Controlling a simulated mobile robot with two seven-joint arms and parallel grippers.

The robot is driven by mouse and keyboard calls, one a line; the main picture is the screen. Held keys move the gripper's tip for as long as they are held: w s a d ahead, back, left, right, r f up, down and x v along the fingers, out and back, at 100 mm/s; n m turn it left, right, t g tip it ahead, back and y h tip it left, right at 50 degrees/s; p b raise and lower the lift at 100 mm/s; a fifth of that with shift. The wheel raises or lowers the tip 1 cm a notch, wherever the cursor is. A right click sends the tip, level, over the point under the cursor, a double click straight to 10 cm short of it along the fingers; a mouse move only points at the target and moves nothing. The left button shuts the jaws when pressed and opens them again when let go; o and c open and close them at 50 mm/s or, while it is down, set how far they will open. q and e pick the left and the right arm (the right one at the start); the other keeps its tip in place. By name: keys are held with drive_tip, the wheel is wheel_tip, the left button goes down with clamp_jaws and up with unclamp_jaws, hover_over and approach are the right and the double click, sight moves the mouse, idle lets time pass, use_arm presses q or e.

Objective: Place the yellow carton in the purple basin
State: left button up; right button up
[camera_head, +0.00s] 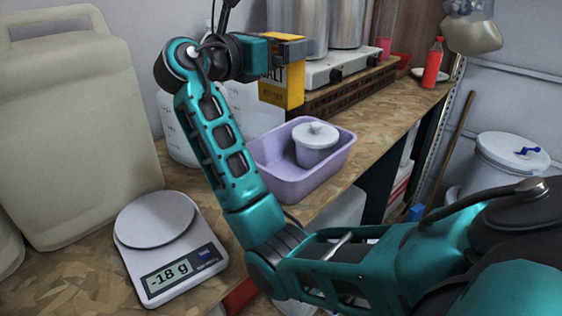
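The yellow carton (284,94), with dark lettering and a dark upper part, is upright at the upper middle. My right gripper (290,50), on the arm that comes in from the right, is closed around its top. The carton appears just above and behind the far left rim of the basin; its exact height is hard to judge. The purple basin (282,184) stands on the wooden worktop near its front edge. A lidded pale purple pot (316,150) sits inside it. My arm hides part of the basin's left end. My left gripper is not in view.
A white scale (166,236) reading -18 g and a large beige canister (70,130) stand at left. A white container (250,110) is partly hidden behind my arm. A two-burner stove (345,66) with metal pots is behind, and a red bottle (433,64) at far right.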

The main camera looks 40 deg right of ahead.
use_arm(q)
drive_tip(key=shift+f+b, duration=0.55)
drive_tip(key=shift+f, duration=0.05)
use_arm(e)
wheel_tip(320, 180, down, 20)
drive_tip(key=shift+r, duration=0.15)
drive_tip(key=o, duration=0.9)
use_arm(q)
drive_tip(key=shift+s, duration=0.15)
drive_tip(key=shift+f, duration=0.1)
